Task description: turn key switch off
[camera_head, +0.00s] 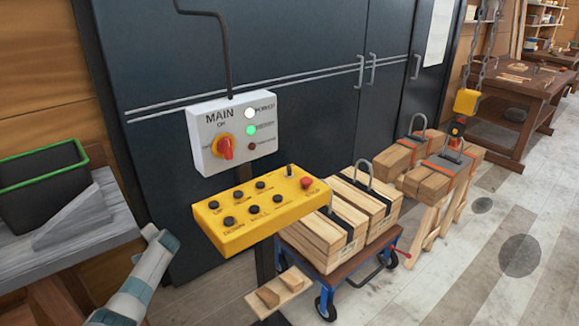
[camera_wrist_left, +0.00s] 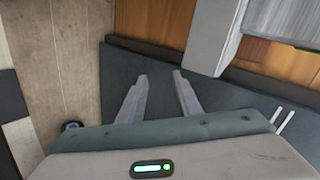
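A yellow control box (camera_head: 262,214) with several black buttons and a red stop button (camera_head: 307,182) stands in the middle of the head view. A small metallic upright piece, which looks like the key switch (camera_head: 289,171), sits at its upper right corner; its setting is too small to read. A white MAIN box (camera_head: 232,135) behind has a red rotary knob on a yellow plate (camera_head: 223,148). In the left wrist view my left gripper (camera_wrist_left: 161,75) is open and empty, its fingers apart. In the head view my left arm shows at the lower left, apart from both boxes. My right gripper is not in view.
A dark cabinet (camera_head: 290,60) stands behind the boxes. A workbench with a green-rimmed bin (camera_head: 43,183) is at the left. A blue trolley (camera_head: 345,283) carrying timber stands right of the yellow box. A wooden bracket (camera_head: 279,293) is below it.

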